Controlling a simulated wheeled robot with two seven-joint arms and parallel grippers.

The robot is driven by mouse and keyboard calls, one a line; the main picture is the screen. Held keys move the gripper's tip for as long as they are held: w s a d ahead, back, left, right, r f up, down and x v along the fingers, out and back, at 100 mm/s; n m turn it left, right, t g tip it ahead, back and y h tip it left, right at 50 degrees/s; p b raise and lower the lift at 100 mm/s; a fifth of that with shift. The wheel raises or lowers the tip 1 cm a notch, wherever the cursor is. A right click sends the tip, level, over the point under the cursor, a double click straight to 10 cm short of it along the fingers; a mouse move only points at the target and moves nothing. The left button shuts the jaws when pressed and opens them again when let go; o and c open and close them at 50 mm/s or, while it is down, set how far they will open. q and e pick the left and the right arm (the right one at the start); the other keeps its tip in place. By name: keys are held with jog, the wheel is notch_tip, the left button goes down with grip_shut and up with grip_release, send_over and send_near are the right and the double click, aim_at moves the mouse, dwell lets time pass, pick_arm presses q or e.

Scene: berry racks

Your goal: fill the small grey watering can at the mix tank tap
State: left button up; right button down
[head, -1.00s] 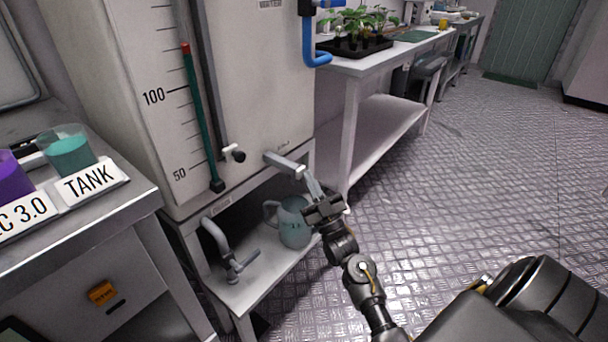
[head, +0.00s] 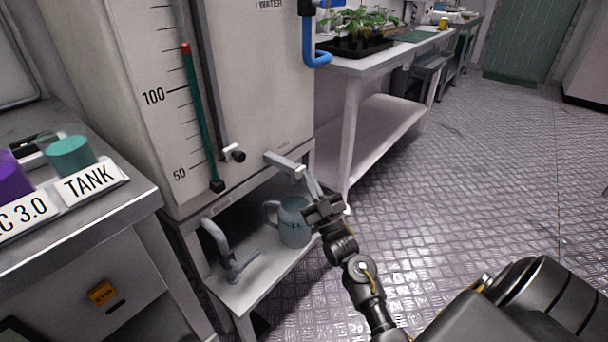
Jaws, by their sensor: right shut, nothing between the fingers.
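The small grey watering can (head: 293,222) stands upright on the low white shelf under the mix tank (head: 255,90), with its handle to the left. The mix tank tap (head: 282,161) sticks out from the tank's lower front, above the can. My right gripper (head: 311,182) is shut and empty, with its fingertips close to the tap's outer end. I cannot tell whether they touch it. The gripper body hides part of the can's right side. Any water stream or level inside the can is not clear. My left gripper is not in view.
A second grey pipe tap (head: 220,245) stands at the shelf's left. A bench at left holds beakers and a TANK label (head: 90,183). A white table (head: 365,62) with a seedling tray stands behind at right.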

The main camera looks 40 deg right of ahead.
jog(key=shift+s, duration=0.1)
dwell(0.7)
jog(key=shift+s+d+p, duration=0.25)
jog(key=shift+s+p, duration=0.2)
jog(key=shift+s, duration=0.4)
jog(key=shift+s, duration=0.1)
jog(key=s, duration=0.1)
jog(key=s+d+p, duration=0.1)
jog(key=s, duration=0.1)
jog(key=s+p, duration=0.1)
jog(key=shift+s+d, duration=0.25)
jog(key=shift+s, duration=0.05)
dwell(0.3)
